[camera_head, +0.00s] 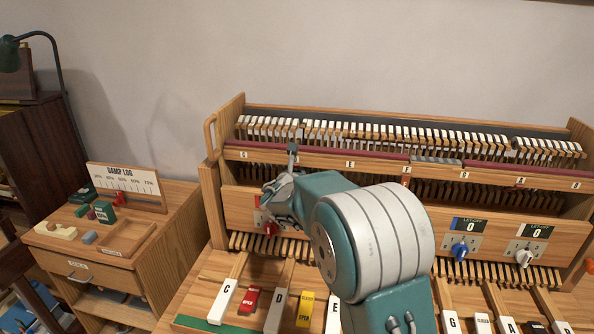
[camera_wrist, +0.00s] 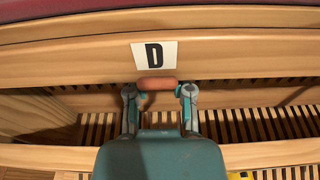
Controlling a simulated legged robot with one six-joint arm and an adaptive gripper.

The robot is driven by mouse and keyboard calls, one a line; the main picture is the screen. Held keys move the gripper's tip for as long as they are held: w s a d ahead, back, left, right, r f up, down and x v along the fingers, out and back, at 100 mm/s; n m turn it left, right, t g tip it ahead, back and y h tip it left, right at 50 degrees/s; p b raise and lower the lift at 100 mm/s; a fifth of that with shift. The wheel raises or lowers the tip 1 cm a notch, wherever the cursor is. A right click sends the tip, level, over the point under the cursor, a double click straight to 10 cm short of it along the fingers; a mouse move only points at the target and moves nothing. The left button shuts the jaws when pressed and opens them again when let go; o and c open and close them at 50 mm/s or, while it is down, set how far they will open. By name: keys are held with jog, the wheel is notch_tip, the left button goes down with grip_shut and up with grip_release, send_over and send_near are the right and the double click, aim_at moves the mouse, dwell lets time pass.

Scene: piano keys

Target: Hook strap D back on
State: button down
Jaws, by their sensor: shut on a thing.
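My gripper (camera_wrist: 158,92) is shut on a short reddish-brown piece, which I take to be strap D (camera_wrist: 156,84). The piece lies crosswise between the two fingertips, with a thin part curving down below it. It sits just below the white D label (camera_wrist: 154,55) on the wooden rail. Whether it touches the rail or a hook cannot be told. In the head view my gripper (camera_head: 291,152) is raised at the rail between the C and E labels, hiding the D label. The strap cannot be made out there.
The piano action (camera_head: 400,132) has rows of hammers behind the rail. A red knob (camera_head: 270,229) is below my gripper. Large lettered keys, including the D key (camera_head: 275,310), are in front. A side cabinet (camera_head: 150,255) with a damp log board stands at left.

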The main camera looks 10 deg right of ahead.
jog(key=shift+s+a+f+g+y, duration=0.2)
jog(key=shift+s+g+y, duration=0.25)
jog(key=shift+g, duration=0.65)
jog(key=shift+s+a+f+g+y, duration=0.15)
jog(key=shift+s+g+y, duration=0.3)
jog(key=shift+g, duration=0.65)
jog(key=shift+s+a+f+g+y, duration=0.2)
jog(key=shift+g+y, duration=0.4)
jog(key=shift+g, duration=0.5)
jog(key=shift+s+a+g, duration=0.1)
jog(key=shift+s+g, duration=0.1)
jog(key=shift+g, duration=0.3)
jog(key=shift+c, duration=2.4)
grip_release()
jog(key=v, duration=1.1)
jog(key=shift+r, duration=0.4)
jog(key=shift+s, duration=0.25)
